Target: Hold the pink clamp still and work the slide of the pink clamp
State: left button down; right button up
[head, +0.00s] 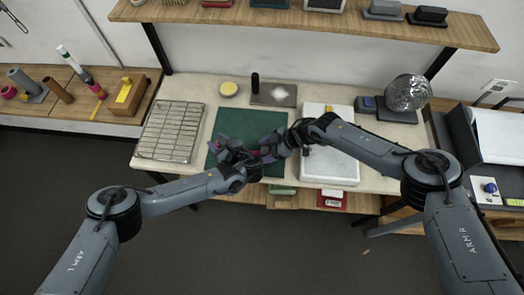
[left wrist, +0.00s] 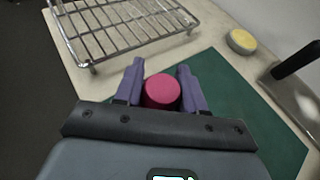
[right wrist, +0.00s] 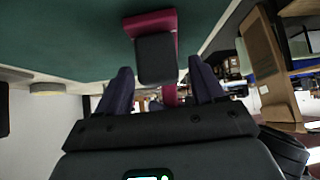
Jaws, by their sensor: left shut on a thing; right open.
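The pink clamp (head: 253,154) is over the green mat, mostly hidden by my two hands in the head view. In the left wrist view, a round pink end of the clamp (left wrist: 162,92) sits between the purple fingers. My left gripper (head: 232,146) is shut on it. In the right wrist view, a pink bar of the clamp (right wrist: 150,24) carries a dark grey block (right wrist: 155,58). My right gripper (head: 268,149) is open, with its fingers on either side of the lower part of the bar. I cannot tell whether they touch it.
The green mat (head: 213,160) lies on a pale table. A wire rack (head: 170,131) is at its left and a white board (head: 330,165) at its right. A yellow-topped round tin (head: 229,88) and a metal plate with a dark handle (head: 274,95) are behind.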

jog(key=v, duration=1)
pick_arm(q)
jog(key=c, duration=0.6)
grip_release()
jog(key=shift+d, duration=0.1)
